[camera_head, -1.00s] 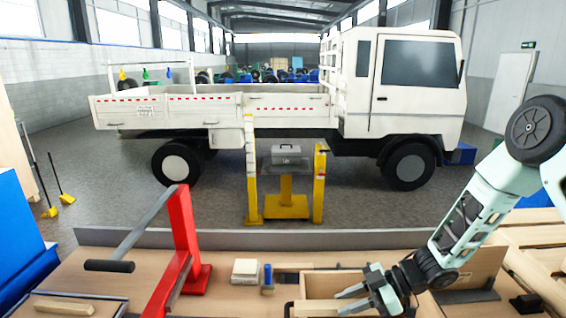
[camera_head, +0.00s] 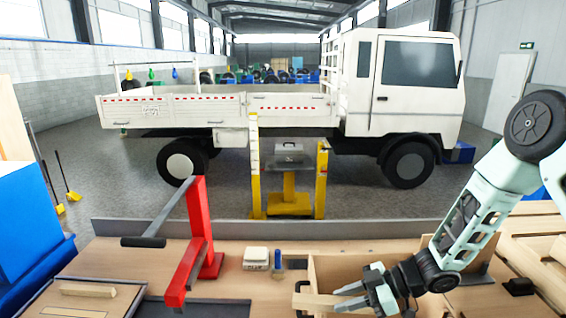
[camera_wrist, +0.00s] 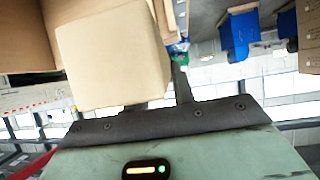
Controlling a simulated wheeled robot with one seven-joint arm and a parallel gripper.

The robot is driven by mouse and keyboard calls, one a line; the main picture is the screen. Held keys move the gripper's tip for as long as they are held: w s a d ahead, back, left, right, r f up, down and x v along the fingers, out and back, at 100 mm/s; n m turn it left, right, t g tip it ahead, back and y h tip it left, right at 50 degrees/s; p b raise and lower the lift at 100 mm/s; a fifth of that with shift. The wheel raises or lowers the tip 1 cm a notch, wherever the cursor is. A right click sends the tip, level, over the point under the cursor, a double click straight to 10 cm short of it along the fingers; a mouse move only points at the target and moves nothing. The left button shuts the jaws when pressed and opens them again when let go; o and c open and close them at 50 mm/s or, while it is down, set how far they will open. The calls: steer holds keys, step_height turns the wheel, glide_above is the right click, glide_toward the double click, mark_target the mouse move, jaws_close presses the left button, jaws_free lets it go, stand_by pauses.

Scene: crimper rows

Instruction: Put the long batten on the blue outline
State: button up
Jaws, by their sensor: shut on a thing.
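My gripper (camera_head: 350,297) is shut on a pale wooden batten (camera_head: 316,301) at the open wooden box, low and right of centre in the head view. The batten sticks out to the left of the fingers. In the wrist view a pale wooden block face (camera_wrist: 115,58) fills the upper left, close to the jaws; it looks like the held batten. Whether the batten is clear of the box cannot be told. Another short pale batten (camera_head: 88,290) lies on the dark-edged tray at the left. I cannot make out a blue outline in either view.
A red-framed lever tool (camera_head: 205,220) stands left of centre on the bench (camera_head: 236,285). A grey lip (camera_head: 300,229) runs along the bench's back edge. Pale slats (camera_head: 530,240) are at the right.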

steer(key=shift+w+a+r+m+t, duration=0.15)
steer(key=shift+w+m+t, duration=0.15)
steer(key=shift+m+t, duration=0.2)
steer(key=shift+w+d+r+m+t, duration=0.15)
steer(key=shift+w+m+t, duration=0.1)
steer(key=shift+m+t, duration=0.2)
steer(key=w+d+f+m+t+h, duration=0.1)
steer(key=d+f+m+t+h, duration=0.1)
steer(key=d+m+t+h, duration=0.55)
steer(key=w+d+f+m+t+h, duration=0.2)
steer(key=d+m+h, duration=0.4)
steer(key=d, duration=0.4)
steer(key=shift+m+y, duration=0.65)
steer(key=shift+m, duration=0.05)
steer(key=f+b, duration=1.5)
steer(key=shift+s+d+f+b, duration=0.2)
steer(key=shift+d+b, duration=0.05)
steer(key=shift+b, duration=0.1)
